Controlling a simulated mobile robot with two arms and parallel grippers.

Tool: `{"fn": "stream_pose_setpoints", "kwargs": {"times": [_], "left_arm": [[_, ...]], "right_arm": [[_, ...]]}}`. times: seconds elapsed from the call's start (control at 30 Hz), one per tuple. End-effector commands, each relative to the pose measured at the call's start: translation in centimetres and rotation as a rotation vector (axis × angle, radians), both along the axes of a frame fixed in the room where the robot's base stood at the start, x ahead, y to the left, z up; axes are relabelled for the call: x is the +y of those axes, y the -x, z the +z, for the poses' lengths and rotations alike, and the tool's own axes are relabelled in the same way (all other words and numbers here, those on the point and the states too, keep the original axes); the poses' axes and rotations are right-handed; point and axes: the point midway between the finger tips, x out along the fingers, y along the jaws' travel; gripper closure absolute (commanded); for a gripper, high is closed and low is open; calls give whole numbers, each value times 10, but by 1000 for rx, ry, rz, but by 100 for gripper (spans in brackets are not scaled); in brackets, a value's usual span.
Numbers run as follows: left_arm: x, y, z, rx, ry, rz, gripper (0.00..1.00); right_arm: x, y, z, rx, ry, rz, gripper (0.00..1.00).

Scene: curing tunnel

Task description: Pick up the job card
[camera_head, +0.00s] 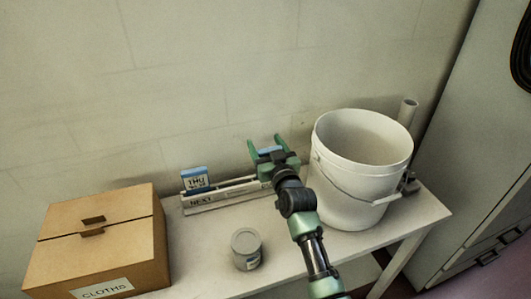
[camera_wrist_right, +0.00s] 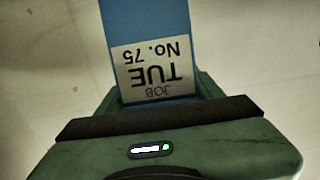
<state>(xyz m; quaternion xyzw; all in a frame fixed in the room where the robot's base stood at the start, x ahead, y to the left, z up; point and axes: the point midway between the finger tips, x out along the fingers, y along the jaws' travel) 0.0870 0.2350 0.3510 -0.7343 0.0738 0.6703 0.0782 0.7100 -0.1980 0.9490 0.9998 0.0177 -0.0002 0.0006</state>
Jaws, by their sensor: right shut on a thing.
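My right gripper (camera_head: 267,147) is shut on a blue job card (camera_head: 269,150) at the right end of the rack. In the right wrist view this card (camera_wrist_right: 152,70) shows a white label reading "JOB TUE No. 75", upside down. Whether it still touches the rack is hidden behind the gripper. A second blue job card (camera_head: 195,179), marked "THU", stands upright at the left end of the pale rack (camera_head: 225,198). My left gripper is not in view.
A white bucket (camera_head: 345,190) stands close to the right of my right arm. A grey tin (camera_head: 246,248) stands in front of the rack. A cardboard box (camera_head: 95,245) labelled "CLOTHS" is at the left. The wall is close behind the bench (camera_head: 205,235).

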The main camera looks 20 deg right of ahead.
Motion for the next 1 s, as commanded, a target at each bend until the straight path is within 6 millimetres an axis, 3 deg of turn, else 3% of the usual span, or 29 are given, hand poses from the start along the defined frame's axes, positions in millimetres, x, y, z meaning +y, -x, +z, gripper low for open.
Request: {"fn": "stream_pose_setpoints", "kwargs": {"times": [0.6, 0.8, 1.0], "left_arm": [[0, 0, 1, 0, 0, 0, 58], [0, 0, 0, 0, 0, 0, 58], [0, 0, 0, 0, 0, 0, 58]], "right_arm": [[0, 0, 186, -9, -1, -2, 79], [-1, 0, 225, -5, -1, -2, 79], [0, 0, 240, -1, -1, -1, 79]]}}
